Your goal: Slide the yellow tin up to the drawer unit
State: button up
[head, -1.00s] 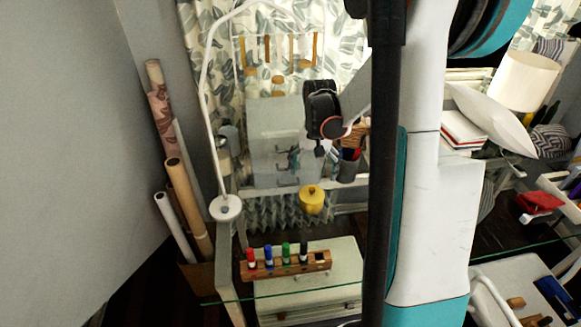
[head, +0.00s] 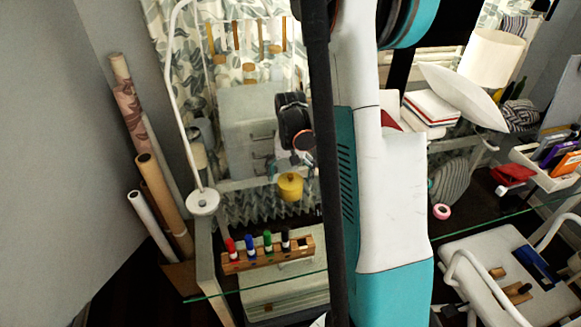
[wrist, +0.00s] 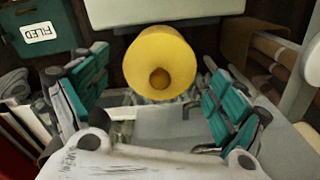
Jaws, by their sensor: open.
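The yellow tin (head: 290,187) has a round knob on its lid and stands upright in front of the drawer unit. The pale grey drawer unit (head: 248,118) stands behind it with handles on its front; a small gap seems to show between them. In the wrist view the tin (wrist: 165,55) is seen from above at the top middle. My gripper (wrist: 155,92) is open, its two teal fingers spread to either side, with the tin between and beyond the fingertips. No finger clearly touches it.
A wooden rack of markers (head: 268,255) stands nearer me. A white lamp stand (head: 202,202) is at the left, with paper rolls (head: 160,185) beyond. A pink tape roll (head: 441,211) and a white tray (head: 550,175) are to the right.

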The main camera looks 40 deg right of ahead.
notch_tip(320, 180, down, 6)
jog(key=shift+r+b, duration=0.15)
jog(key=shift+b, duration=0.65)
jog(key=c, duration=1.5)
